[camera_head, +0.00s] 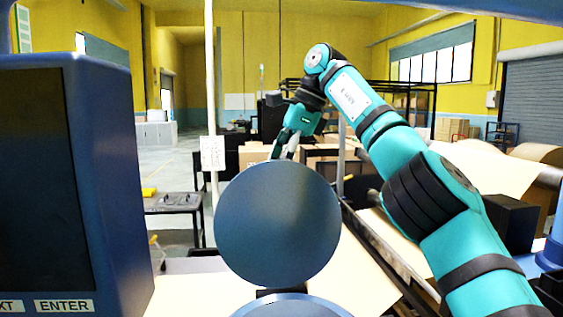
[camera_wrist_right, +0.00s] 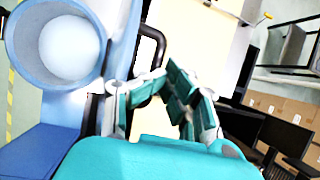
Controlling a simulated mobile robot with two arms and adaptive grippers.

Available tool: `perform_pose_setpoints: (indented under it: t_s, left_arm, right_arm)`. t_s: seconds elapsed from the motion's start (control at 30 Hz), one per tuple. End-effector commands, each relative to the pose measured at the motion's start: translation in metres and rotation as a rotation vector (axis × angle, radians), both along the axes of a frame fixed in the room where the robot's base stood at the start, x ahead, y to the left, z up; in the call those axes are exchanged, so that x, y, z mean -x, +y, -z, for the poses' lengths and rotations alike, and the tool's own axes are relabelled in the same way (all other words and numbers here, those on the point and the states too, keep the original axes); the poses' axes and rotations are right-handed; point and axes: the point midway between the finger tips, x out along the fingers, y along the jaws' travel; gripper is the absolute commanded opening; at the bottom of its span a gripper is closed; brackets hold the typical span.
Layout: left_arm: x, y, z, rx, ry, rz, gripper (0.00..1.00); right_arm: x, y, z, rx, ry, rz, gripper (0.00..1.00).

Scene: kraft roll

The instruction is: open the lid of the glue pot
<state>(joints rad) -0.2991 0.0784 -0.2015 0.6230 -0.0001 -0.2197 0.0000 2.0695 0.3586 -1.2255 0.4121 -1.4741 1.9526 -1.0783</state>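The glue pot's lid (camera_head: 278,224) is a round blue disc standing raised, facing me, in the middle of the head view. Below it, the rim of the blue pot (camera_head: 290,304) shows at the bottom edge. In the right wrist view the pot (camera_wrist_right: 22,62) is at the upper left, its mouth uncovered with white glue (camera_wrist_right: 70,47) inside. My right gripper (camera_head: 284,148) is beyond the lid's top edge in the head view, its tips partly hidden. My left gripper is out of view.
A dark blue console with an ENTER key (camera_head: 64,306) fills the left of the head view. A black loop (camera_wrist_right: 152,45) lies near the fingertips in the right wrist view. Kraft paper (camera_head: 480,165) spreads at the right. A small dark table (camera_head: 172,203) stands further back.

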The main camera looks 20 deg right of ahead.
Motion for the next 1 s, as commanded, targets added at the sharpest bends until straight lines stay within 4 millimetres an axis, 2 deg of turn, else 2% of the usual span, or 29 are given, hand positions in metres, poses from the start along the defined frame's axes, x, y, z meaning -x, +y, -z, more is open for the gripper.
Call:
perform_pose_setpoints:
  t_s: [0.03, 0.17, 0.9, 1.0]
  left_arm:
    - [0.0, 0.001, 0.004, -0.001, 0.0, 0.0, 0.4]
    - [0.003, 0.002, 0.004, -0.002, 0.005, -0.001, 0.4]
    - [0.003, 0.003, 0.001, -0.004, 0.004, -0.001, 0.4]
    - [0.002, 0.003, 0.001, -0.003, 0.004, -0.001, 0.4]
  right_arm:
    - [-0.002, -0.002, 0.027, 0.024, 0.053, -0.001, 0.19]
    - [-0.002, -0.002, 0.026, 0.022, 0.05, 0.0, 0.34]
    - [0.0, -0.005, 0.01, 0.017, 0.045, 0.001, 0.34]
    - [0.006, -0.021, 0.011, 0.017, 0.045, 0.002, 0.34]
